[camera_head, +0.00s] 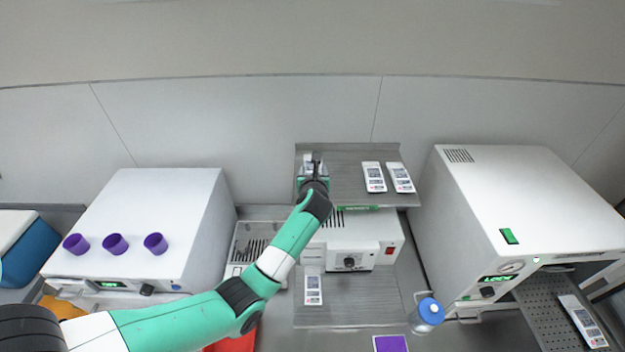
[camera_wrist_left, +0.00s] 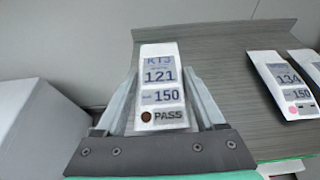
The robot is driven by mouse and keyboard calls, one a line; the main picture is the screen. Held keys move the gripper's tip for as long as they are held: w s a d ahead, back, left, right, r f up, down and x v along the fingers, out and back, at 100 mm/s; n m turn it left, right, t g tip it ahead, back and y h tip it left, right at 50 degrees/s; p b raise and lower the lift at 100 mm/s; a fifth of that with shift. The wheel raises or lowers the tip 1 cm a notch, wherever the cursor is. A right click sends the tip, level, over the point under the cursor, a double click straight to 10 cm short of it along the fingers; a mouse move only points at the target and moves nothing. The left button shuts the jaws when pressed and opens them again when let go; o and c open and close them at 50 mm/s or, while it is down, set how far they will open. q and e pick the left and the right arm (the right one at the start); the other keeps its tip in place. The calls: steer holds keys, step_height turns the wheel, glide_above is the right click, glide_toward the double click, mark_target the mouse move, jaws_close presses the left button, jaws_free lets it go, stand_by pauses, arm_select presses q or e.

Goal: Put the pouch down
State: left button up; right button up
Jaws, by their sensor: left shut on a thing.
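My left gripper (camera_head: 313,162) is at the left end of the raised grey shelf (camera_head: 345,190) in the head view. It is shut on a white pouch (camera_wrist_left: 161,85), which stands out between the two fingers in the left wrist view. The pouch's label reads 121, 150 and PASS, and its face is toward the wrist camera. In the head view my gripper mostly hides this pouch. The shelf surface lies behind and beside it; I cannot tell whether the pouch touches it. My right gripper is not in view.
Two other pouches (camera_head: 374,177) (camera_head: 401,178) lie on the shelf to the right, with bare shelf between. Another pouch (camera_head: 313,289) lies below, one more (camera_head: 583,322) on the right machine's perforated tray. A blue-capped bottle (camera_head: 428,314) stands at the lower right.

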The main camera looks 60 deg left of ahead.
arm_select(q)
steer(key=shift+a+f, duration=0.2)
steer(key=shift+f, duration=1.6)
steer(key=shift+f, duration=0.1)
steer(key=o, duration=1.3)
steer(key=shift+d+r, duration=0.15)
steer(key=shift+r, duration=0.1)
steer(key=p+v, duration=0.1)
steer(key=v, duration=1)
steer(key=shift+s+d, duration=0.2)
steer(key=shift+d, duration=0.1)
